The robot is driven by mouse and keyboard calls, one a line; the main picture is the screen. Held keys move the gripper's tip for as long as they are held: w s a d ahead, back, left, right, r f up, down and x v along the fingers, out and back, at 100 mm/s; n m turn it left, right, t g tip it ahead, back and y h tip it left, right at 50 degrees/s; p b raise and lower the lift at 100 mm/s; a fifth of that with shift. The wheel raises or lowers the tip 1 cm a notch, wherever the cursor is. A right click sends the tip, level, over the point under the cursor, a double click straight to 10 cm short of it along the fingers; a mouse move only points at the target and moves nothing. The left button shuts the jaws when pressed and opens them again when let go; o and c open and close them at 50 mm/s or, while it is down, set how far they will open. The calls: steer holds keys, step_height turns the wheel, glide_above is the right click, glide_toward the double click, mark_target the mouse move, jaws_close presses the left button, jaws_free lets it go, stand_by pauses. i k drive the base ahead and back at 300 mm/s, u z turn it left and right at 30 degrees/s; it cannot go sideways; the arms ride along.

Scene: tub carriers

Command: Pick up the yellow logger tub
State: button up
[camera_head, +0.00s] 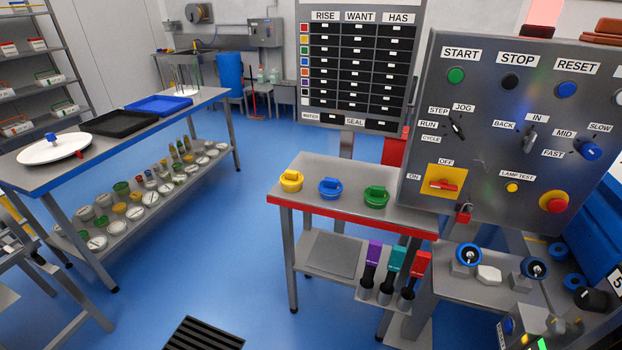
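The yellow logger tub (291,181) stands upright at the left end of a small steel table (333,194) with a red front edge. It is a squat yellow tub with a raised piece on its top. A blue tub (330,188) stands to its right, and a green tub (376,197) stands right of that. The three tubs are apart from each other. Nothing touches the yellow tub from above. My gripper is not in view.
A control panel (490,165) with buttons and switches rises close at the table's right. A long bench (100,146) with trays stands at the left. A black floor grate (203,335) lies at the bottom. Blue floor between bench and table is clear.

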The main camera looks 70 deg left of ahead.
mark_target(292, 181)
steer(key=u, duration=3.4)
steer(key=i, duration=0.75)
steer(key=u, duration=0.6)
steer(key=i, duration=0.8)
steer(key=z, duration=0.85)
steer(key=i, duration=0.55)
steer(key=z, duration=0.55)
